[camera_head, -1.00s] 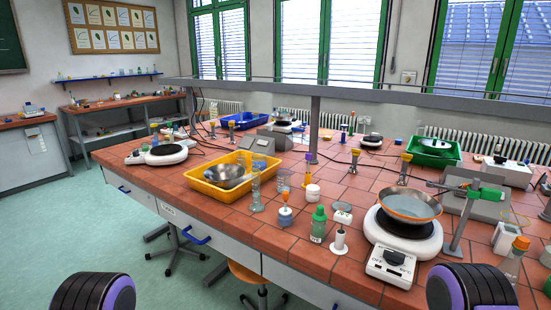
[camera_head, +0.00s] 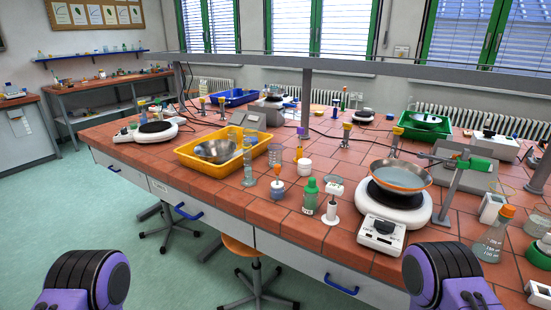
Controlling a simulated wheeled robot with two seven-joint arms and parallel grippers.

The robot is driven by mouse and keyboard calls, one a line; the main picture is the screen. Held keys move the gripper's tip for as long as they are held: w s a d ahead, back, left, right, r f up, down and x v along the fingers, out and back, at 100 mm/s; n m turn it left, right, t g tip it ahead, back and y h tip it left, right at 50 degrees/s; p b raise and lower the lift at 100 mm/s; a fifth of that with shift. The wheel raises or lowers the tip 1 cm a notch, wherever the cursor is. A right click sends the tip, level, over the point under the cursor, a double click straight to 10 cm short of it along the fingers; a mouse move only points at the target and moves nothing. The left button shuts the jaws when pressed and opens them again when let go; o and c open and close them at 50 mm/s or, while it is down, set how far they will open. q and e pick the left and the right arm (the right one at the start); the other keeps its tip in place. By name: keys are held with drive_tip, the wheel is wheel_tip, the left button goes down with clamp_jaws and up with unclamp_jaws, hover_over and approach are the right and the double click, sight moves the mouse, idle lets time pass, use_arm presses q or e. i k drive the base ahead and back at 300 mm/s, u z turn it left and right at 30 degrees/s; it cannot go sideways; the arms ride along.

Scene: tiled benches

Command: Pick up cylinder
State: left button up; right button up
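A tall, clear, bluish cylinder (camera_head: 249,165) stands upright on the tiled bench (camera_head: 225,198), near its front edge and just right of the yellow tray. It looks like a graduated cylinder; its markings are too small to read. Black and purple parts of my arms show at the lower left and lower right corners. Neither of my grippers is in view, and nothing touches the cylinder.
Near the cylinder are a yellow tray (camera_head: 200,165) with a metal bowl, a small orange-topped bottle (camera_head: 277,188), a green bottle (camera_head: 310,197) and a white stand (camera_head: 331,210). A hotplate (camera_head: 382,232) with a pan stands right. A stool (camera_head: 243,246) is below.

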sight(249, 181)
drive_tip(key=u, duration=2)
drive_tip(key=i, duration=1.45)
drive_tip(key=z, duration=2.85)
